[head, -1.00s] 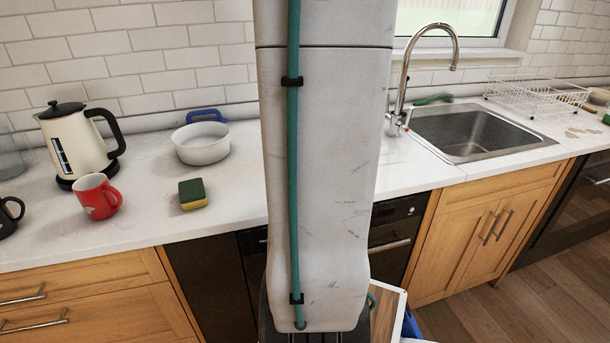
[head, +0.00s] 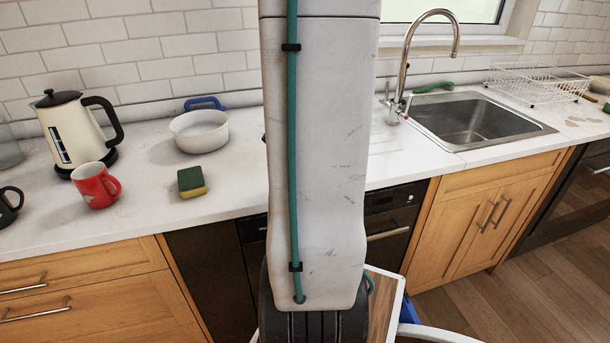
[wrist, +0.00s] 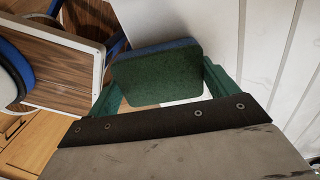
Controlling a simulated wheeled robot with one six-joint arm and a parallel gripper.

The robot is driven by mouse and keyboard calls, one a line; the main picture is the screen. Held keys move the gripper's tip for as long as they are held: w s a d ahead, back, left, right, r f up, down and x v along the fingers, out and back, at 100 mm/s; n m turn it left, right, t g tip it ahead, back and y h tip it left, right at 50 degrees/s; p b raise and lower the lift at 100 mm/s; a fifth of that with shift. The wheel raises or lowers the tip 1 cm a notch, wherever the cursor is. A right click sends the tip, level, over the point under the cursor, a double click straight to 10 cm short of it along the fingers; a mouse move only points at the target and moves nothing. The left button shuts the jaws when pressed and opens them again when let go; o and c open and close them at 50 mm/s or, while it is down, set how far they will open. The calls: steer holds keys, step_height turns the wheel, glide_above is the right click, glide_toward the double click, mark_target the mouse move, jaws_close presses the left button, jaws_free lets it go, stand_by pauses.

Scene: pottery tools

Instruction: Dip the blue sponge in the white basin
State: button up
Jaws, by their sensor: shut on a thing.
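The blue sponge (wrist: 155,74) is in my gripper (wrist: 160,92) in the wrist view. Its wide green scouring face is toward the camera, and a blue strip shows along its top edge. The green fingers stand on its left and right sides, shut on it. My gripper and this sponge are out of the head view. A round white bowl (head: 199,134), which may be the white basin, stands on the counter left of my arm, with a blue handle-like loop at its back. Its inside is only partly visible.
A green-and-yellow sponge (head: 192,182), red mug (head: 95,186) and cream kettle (head: 72,135) stand on the white counter (head: 150,215). A sink (head: 470,121) and wire rack (head: 535,82) are at right. A white-edged wooden panel (wrist: 62,60) lies left of the held sponge.

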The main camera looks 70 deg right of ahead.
steer(key=o, duration=0.3)
steer(key=shift+o, duration=0.2)
steer(key=shift+r, duration=0.35)
steer(key=c, duration=0.4)
steer(key=shift+r, duration=0.1)
steer(key=shift+r, duration=3.4)
